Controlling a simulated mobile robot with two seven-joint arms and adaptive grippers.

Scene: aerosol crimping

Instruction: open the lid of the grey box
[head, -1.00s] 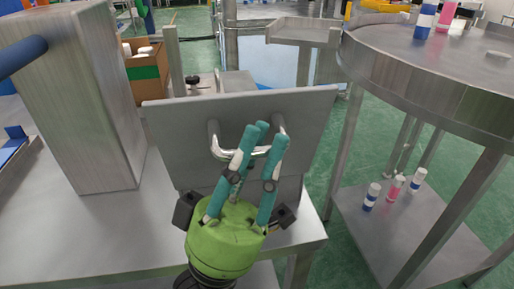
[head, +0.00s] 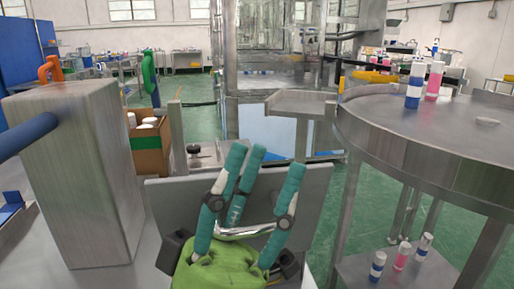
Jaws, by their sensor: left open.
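The lid of the grey box, a flat grey metal panel (head: 168,203), stands steeply tilted in the lower middle of the head view. A shiny curved handle (head: 243,231) is on its near face. My left gripper (head: 266,163), with a green body and teal fingers, is in front of the panel. Its fingers are spread and point up, overlapping the handle in the picture; I cannot tell whether they touch it. The box body below the lid is hidden by the gripper and the frame edge. My right gripper is out of view.
A tall grey metal block (head: 75,180) stands close on the left. A round metal table (head: 420,150) with bottles (head: 415,85) is on the right; more bottles (head: 402,256) are on its lower shelf. A cardboard box (head: 150,150) sits behind the lid.

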